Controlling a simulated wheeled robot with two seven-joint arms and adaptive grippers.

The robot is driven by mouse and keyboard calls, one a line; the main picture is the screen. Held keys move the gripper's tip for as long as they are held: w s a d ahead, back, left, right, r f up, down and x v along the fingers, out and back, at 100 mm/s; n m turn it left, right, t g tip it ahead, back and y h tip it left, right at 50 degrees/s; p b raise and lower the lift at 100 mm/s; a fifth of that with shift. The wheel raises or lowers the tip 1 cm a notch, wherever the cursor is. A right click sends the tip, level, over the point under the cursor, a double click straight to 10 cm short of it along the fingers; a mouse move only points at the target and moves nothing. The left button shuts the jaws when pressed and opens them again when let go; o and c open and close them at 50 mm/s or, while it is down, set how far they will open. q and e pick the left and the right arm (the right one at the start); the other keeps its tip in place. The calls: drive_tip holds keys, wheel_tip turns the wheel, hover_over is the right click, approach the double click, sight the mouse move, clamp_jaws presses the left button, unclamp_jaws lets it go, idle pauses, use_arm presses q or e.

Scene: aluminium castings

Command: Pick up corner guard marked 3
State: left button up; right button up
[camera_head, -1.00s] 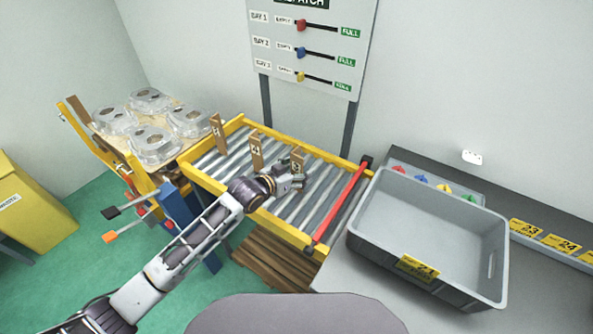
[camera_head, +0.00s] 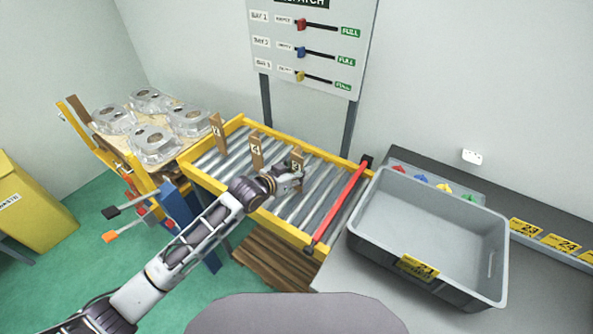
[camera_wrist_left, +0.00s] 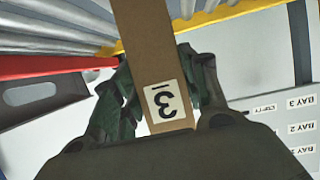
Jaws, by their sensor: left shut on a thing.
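The corner guard marked 3 (camera_head: 297,159) is a brown upright strip with a white label, standing at the roller conveyor, the rightmost of three. In the left wrist view the guard (camera_wrist_left: 146,45) runs between my fingers, its label reading 3 upside down. My left gripper (camera_head: 296,178) is shut on it, with a finger on each side in the left wrist view (camera_wrist_left: 160,88). In the head view my gripper hides the guard's lower part. My right gripper is in neither view.
Two other corner guards (camera_head: 256,151) and (camera_head: 218,132) stand to the left along the yellow-framed roller conveyor (camera_head: 325,180). A red bar (camera_head: 340,205) crosses its right end. A grey crate (camera_head: 425,225) stands at the right. Castings (camera_head: 153,143) lie on a pallet at the left.

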sight(296, 155)
use_arm(q)
drive_tip(key=shift+r, duration=0.1)
drive_tip(key=shift+r, duration=4.95)
